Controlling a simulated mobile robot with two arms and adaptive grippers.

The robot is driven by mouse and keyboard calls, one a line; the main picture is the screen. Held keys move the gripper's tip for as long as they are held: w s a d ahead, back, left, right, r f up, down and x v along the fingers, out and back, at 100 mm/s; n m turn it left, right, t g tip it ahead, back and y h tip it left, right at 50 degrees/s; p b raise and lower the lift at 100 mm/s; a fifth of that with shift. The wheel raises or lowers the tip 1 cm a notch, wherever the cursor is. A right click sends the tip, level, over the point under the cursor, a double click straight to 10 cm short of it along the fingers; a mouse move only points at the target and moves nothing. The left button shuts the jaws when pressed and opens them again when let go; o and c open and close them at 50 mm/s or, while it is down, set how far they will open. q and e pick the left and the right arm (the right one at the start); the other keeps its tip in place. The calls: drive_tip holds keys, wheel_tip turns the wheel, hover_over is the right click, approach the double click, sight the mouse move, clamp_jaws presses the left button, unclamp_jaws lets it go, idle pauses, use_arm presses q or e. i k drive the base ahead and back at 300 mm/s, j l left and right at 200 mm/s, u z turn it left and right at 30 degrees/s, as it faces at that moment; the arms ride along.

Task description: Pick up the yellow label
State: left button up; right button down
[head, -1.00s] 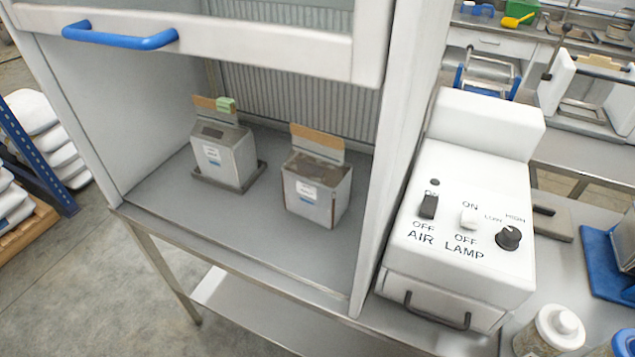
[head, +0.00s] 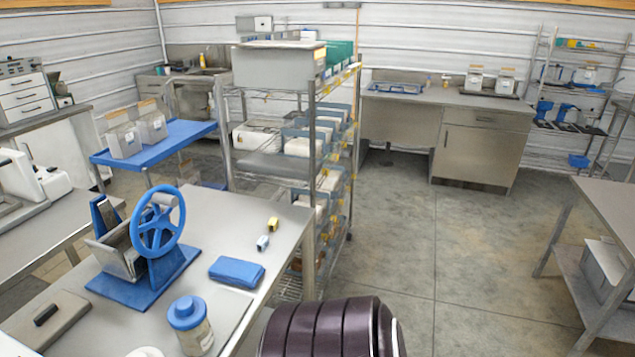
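A small yellow item (head: 273,223) lies on the grey steel table (head: 225,222), close to its right edge. It may be the yellow label, but it is too small to read. A small pale blue and white item (head: 262,243) lies just in front of it. Neither of my grippers is in the head view, so their state and distance from the yellow item do not show.
A blue hand-wheel device (head: 158,235), a folded blue cloth (head: 237,271) and a blue-lidded jar (head: 190,325) stand on the same table. A loaded wire shelf rack (head: 312,130) stands behind it. Open concrete floor (head: 430,240) lies to the right.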

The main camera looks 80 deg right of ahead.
sight(274, 221)
drive_tip(key=l+z, duration=0.1)
drive_tip(key=z, duration=2.2)
